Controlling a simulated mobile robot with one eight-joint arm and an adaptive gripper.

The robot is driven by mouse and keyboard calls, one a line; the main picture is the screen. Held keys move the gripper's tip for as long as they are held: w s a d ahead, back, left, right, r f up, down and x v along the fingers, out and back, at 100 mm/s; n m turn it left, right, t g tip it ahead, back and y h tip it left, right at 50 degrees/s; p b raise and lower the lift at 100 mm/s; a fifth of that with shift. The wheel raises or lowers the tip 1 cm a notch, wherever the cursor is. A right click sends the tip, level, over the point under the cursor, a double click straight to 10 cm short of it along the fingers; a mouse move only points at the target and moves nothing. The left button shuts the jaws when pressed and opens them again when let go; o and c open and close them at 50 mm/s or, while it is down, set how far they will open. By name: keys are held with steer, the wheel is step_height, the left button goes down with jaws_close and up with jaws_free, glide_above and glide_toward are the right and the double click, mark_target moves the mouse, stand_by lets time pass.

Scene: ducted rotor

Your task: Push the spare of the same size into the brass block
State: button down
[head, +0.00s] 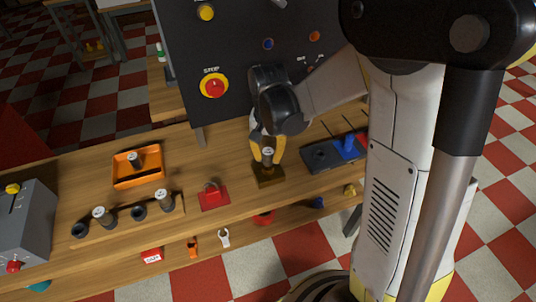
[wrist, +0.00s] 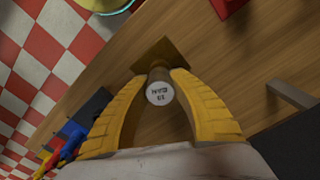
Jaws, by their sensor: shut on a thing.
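My gripper (head: 267,152) is shut on a grey cylindrical spare (head: 267,153) with a pale round top. In the wrist view the yellow fingers clasp the spare (wrist: 160,92), and its top carries small printed marks that look like "13". The brass block (head: 268,178) lies on the bench right below the fingers. In the wrist view a part of the brass block (wrist: 163,52) shows behind the spare. The spare stands over the block, roughly upright. Its lower end is hidden, so I cannot tell whether it sits in the block.
An orange tray (head: 138,167) holds another grey cylinder. Several cylinders and dark rings stand in a rack (head: 127,216) at the left. A dark panel (head: 235,60) rises behind.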

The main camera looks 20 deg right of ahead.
mark_target(268, 151)
steer(key=shift+f+b, duration=0.75)
steer(key=shift+f, duration=0.25)
steer(key=c, duration=1.1)
jaws_free()
steer(key=shift+c, duration=0.2)
steer(key=shift+r, duration=0.15)
step_height(268, 151, up, 12)
steer(key=shift+f, duration=0.1)
steer(key=s+r+n+t, duration=0.3)
steer(key=s+n+t, duration=0.3)
steer(key=s, duration=0.6)
steer(key=shift+s+r+t, duration=0.2)
steer(key=shift+s+t, duration=0.2)
steer(key=shift+t, duration=0.2)
